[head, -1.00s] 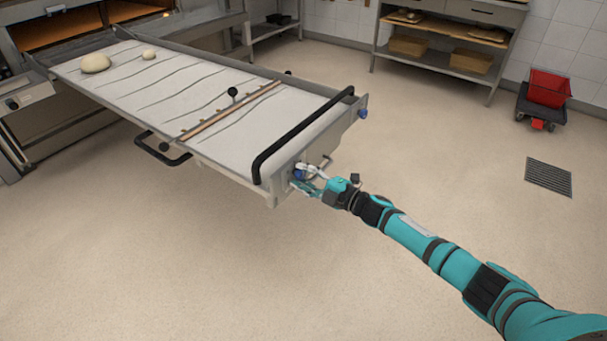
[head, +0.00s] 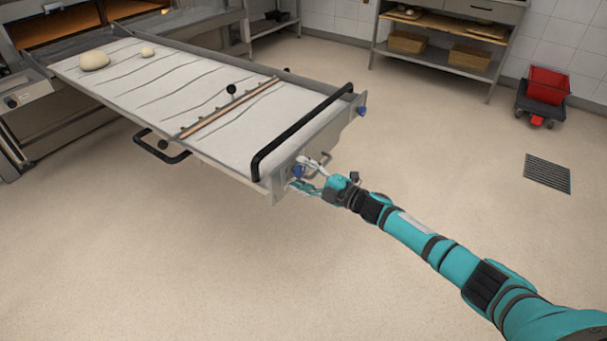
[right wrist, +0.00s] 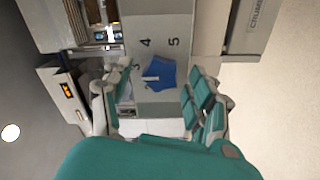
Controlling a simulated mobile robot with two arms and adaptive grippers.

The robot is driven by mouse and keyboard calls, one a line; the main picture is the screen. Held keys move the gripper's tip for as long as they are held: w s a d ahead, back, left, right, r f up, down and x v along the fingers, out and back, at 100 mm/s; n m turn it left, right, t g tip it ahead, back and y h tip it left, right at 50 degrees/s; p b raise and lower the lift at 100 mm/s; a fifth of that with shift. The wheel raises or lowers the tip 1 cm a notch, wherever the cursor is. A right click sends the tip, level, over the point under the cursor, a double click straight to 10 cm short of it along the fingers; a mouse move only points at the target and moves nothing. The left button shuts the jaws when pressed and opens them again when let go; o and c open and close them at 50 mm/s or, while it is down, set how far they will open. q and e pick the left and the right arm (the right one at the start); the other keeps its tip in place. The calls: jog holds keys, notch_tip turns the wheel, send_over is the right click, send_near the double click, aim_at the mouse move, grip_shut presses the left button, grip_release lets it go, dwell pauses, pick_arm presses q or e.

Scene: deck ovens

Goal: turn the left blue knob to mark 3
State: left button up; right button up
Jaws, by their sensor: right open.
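The left blue knob (head: 298,171) sits on the front end panel of the long loader, near its left corner. My right gripper (head: 307,175) is at that knob, one finger above and one below it. In the right wrist view the knob (right wrist: 164,73) shows between the two open fingers, with gaps visible beside it. Its pale pointer (right wrist: 151,78) points left in that picture, toward the side where a partly hidden 3 (right wrist: 137,66) is printed. Marks 4 and 5 are printed above. Whether the pointer lines up exactly with 3 I cannot tell. My left gripper is out of view.
The loader (head: 190,163) carries two dough pieces and has a black bar handle (head: 300,135) above the panel. A second blue knob (head: 361,111) is at the panel's right end. A red bin (head: 548,86) on a dolly stands far right. The floor around my arm is clear.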

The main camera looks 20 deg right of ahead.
jog(key=v, duration=1.2)
